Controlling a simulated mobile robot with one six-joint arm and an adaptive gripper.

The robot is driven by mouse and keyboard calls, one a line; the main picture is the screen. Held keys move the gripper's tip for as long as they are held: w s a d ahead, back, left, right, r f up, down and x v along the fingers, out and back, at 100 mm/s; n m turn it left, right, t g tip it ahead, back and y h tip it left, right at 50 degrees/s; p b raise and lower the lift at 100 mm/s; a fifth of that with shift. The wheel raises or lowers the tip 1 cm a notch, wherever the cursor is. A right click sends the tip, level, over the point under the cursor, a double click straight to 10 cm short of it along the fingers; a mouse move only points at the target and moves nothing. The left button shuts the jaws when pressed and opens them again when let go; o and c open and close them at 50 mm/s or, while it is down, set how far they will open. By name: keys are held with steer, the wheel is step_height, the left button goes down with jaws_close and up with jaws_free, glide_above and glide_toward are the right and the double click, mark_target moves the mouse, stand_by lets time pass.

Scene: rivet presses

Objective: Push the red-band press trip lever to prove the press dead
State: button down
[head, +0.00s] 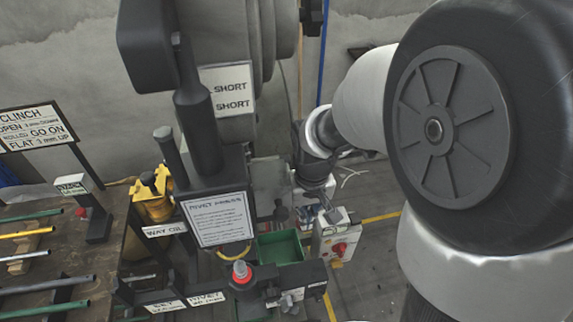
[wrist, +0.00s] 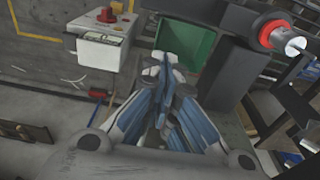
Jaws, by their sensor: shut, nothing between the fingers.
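The dark press (head: 205,160) stands left of centre in the head view. A red band (head: 241,272) circles a silver-tipped cylinder low on it; the band also shows at the upper right of the wrist view (wrist: 272,33). I cannot tell for sure which part is the trip lever. My gripper (wrist: 163,70) is shut and empty in the wrist view, its blue-and-grey fingers together. It is in front of the green bin, left of and apart from the red band. In the head view my arm comes down from the right, and the fingers are hard to make out.
A green bin (head: 280,248) sits at the press. A pale control box (head: 338,240) with a red button stands right of it. A bench (head: 60,255) with coloured rods is at the left, beside a yellow can (head: 152,198). Open floor (head: 370,265) lies right of the box.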

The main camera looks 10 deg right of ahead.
steer(key=shift+f, duration=0.6)
steer(key=shift+f+b, duration=0.85)
steer(key=shift+f, duration=0.15)
